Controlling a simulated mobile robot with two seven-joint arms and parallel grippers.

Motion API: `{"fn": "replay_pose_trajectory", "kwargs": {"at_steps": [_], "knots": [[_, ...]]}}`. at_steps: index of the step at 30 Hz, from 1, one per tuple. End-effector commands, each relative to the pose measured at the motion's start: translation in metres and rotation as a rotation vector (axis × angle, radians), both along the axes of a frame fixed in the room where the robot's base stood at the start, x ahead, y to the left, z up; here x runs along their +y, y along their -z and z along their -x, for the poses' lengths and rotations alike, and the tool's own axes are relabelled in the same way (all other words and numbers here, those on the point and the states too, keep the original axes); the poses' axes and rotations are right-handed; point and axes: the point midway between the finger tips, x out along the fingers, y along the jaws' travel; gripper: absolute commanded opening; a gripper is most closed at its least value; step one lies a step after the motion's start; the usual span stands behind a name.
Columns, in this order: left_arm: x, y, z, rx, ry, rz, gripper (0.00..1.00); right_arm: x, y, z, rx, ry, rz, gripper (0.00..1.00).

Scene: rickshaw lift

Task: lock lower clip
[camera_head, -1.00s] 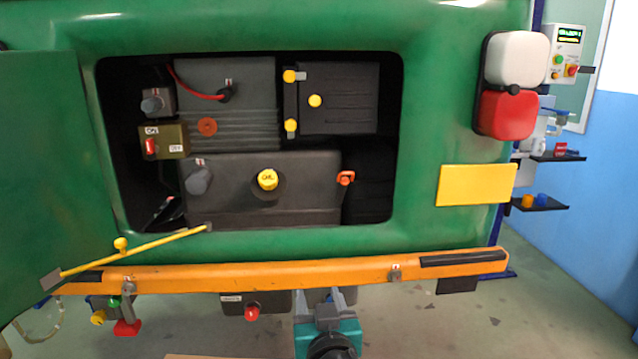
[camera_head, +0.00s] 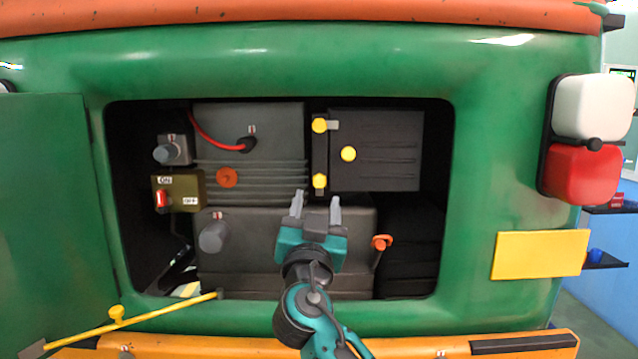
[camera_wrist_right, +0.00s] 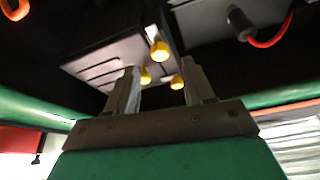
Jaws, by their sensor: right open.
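The lower clip (camera_head: 319,181) is a yellow knob at the bottom left edge of a dark ribbed box (camera_head: 390,150) in the open bay. A matching upper clip (camera_head: 319,125) sits above it, and another yellow knob (camera_head: 348,154) is on the box face. My right gripper (camera_head: 317,200) is open and empty, its fingers pointing up just below the lower clip in the head view. In the right wrist view the yellow knobs (camera_wrist_right: 159,50) show beyond and between the fingers (camera_wrist_right: 160,80); contact is not visible. My left gripper is out of view.
The green bay rim (camera_head: 445,200) surrounds the opening. A lower grey unit (camera_head: 260,245) is partly hidden by my right arm. An orange-red handle (camera_head: 382,243) is right of the gripper. A yellow rod (camera_head: 130,318) crosses the lower left.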

Motion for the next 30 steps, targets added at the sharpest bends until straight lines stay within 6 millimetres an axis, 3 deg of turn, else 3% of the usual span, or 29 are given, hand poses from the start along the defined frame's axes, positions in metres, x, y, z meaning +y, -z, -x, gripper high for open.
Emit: {"fn": "replay_pose_trajectory", "kwargs": {"at_steps": [3, 9, 23, 30], "knots": [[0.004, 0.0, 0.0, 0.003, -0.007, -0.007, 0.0, -0.002, -0.01, -0.021, -0.001, 0.002, 0.001, 0.53], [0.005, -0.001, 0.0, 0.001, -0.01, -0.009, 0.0, -0.004, -0.018, -0.043, 0.0, 0.0, 0.0, 0.53], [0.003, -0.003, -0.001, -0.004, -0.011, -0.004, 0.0, -0.004, -0.021, -0.054, 0.001, -0.001, -0.002, 0.53], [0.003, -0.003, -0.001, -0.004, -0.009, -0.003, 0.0, -0.004, -0.021, -0.054, 0.001, -0.001, -0.001, 0.32]]}}
